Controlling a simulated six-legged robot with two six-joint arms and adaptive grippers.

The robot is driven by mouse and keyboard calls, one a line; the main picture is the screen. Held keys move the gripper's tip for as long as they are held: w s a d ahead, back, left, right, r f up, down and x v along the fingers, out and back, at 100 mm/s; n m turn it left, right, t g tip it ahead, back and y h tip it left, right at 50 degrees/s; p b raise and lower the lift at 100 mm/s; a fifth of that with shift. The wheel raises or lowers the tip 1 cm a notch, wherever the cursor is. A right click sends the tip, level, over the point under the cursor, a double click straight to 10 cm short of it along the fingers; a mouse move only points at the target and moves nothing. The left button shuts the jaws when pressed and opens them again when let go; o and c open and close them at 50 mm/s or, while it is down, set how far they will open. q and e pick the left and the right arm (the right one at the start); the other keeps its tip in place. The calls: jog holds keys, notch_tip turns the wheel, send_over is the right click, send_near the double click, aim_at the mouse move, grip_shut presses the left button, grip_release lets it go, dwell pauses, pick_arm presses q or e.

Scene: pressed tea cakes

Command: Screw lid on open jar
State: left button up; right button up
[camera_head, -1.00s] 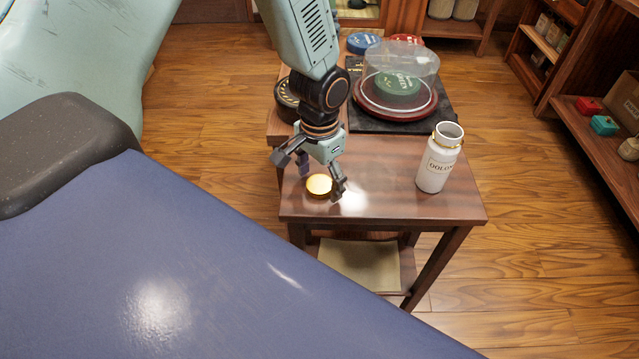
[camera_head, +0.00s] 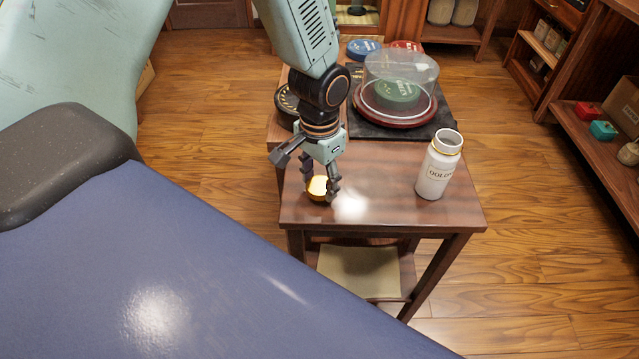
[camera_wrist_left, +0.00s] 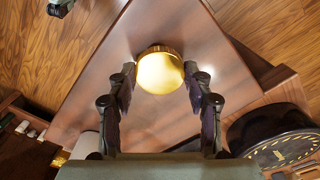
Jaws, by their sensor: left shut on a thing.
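The gold lid (camera_head: 318,188) is at the near left part of the wooden table (camera_head: 385,208). It also shows between the fingertips in the left wrist view (camera_wrist_left: 160,72). My left gripper (camera_head: 320,186) is shut on the lid, one finger at each side of it. Whether the lid still touches the table I cannot tell. The open white jar (camera_head: 436,172), with a gold ring at its neck and an oolong label, stands upright on the table's right side, apart from the gripper.
A clear dome (camera_head: 401,75) covers a green tea cake (camera_head: 397,94) on a round red-brown stand behind the jar. Blue (camera_head: 363,48) and red (camera_head: 407,46) cakes lie farther back. A dark round cake (camera_head: 287,101) is left of my arm. The table between lid and jar is clear.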

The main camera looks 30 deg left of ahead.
aim_at(320, 185)
pick_arm(q)
notch_tip(320, 185, up, 8)
jog(key=shift+r+p, duration=0.15)
jog(key=shift+p, duration=0.7)
pick_arm(e)
notch_tip(320, 185, up, 2)
jog(key=shift+r, duration=0.1)
jog(key=shift+o, duration=0.4)
